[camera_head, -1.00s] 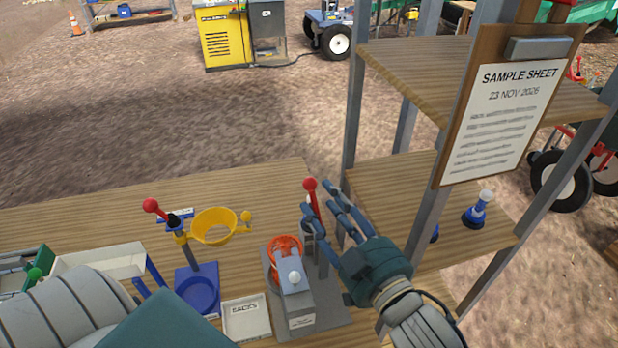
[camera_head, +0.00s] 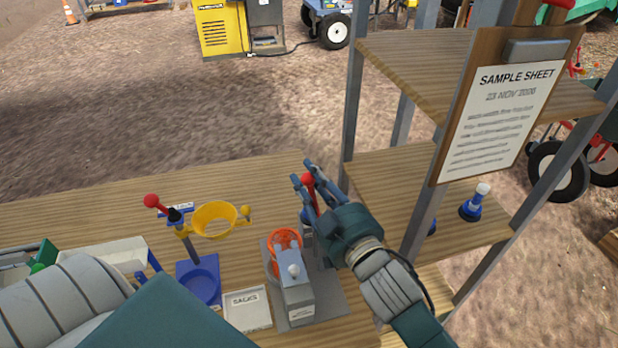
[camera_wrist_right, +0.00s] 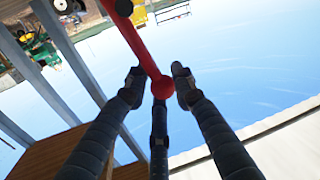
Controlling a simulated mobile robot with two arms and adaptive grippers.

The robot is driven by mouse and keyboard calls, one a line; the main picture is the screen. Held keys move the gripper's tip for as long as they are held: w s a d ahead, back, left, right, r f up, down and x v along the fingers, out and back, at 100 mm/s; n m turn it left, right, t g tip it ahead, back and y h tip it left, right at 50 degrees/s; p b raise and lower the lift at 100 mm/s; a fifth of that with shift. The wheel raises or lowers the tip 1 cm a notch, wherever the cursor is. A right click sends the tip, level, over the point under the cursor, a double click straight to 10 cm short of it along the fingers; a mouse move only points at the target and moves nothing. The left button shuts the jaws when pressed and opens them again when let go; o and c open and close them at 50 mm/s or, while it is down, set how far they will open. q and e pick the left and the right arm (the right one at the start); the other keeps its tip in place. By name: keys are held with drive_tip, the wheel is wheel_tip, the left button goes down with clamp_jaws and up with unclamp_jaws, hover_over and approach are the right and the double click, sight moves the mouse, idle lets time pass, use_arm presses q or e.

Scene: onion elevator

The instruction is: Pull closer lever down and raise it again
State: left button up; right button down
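A lever with a red ball knob (camera_head: 308,180) stands up at the grey press-like device (camera_head: 297,290) with an orange ring (camera_head: 286,240). My right gripper (camera_head: 307,187) has its fingers around this knob. In the right wrist view the red lever and its ball (camera_wrist_right: 162,87) lie between the spread fingers (camera_wrist_right: 160,85), with gaps visible, so the gripper is open. Another red-knobbed lever (camera_head: 152,201) stands tilted on the blue-based device (camera_head: 199,283) to the left. My left arm covers the lower left; its gripper is mostly hidden and its state is unclear.
A yellow ring (camera_head: 214,219) stands by the left lever. A shelf with a clipboard (camera_head: 500,115) and a blue-and-white bottle (camera_head: 474,203) stands close on the right. The table's back (camera_head: 90,220) is clear.

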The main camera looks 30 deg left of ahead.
drive_tip(key=shift+s+a, duration=0.1)
drive_tip(key=shift+s+a+n, duration=0.3)
drive_tip(key=shift+s, duration=0.05)
drive_tip(key=s+a+f+n+h+p, duration=0.1)
drive_tip(key=s+a+f+n, duration=0.4)
drive_tip(key=s, duration=0.1)
drive_tip(key=shift+s+a+n+h, duration=0.2)
drive_tip(key=shift+s+n+h, duration=0.1)
drive_tip(key=shift+n, duration=0.1)
idle(0.4)
